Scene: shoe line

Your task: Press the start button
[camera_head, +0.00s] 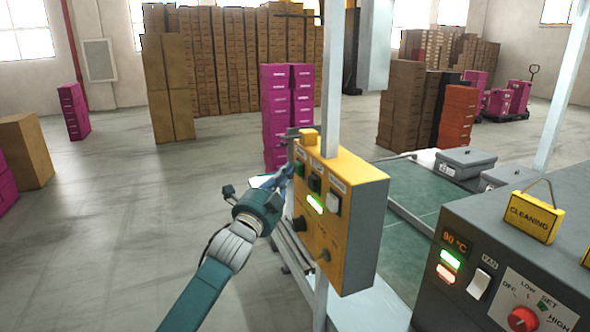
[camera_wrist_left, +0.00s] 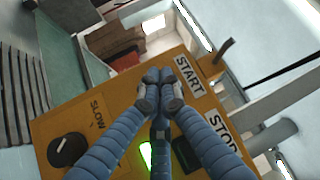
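The yellow control box (camera_head: 343,213) hangs on a post in the middle of the head view. It also fills much of the left wrist view (camera_wrist_left: 62,125). The START label (camera_wrist_left: 188,77) is right of my fingertips in the wrist view, with the STOP label (camera_wrist_left: 222,132) below it. My left gripper (camera_head: 283,175) is at the box's upper left side. Its fingertips (camera_wrist_left: 160,88) are together and empty, in front of the panel beside the START label. They hide the start button; I cannot tell whether they touch it. My right gripper is not in view.
A lit green lamp (camera_head: 314,204) and a dark knob (camera_head: 299,223) are on the panel. A grey machine (camera_head: 500,255) with a CLEANING sign (camera_head: 533,211) stands at right. Pink boxes (camera_head: 276,115) are stacked behind.

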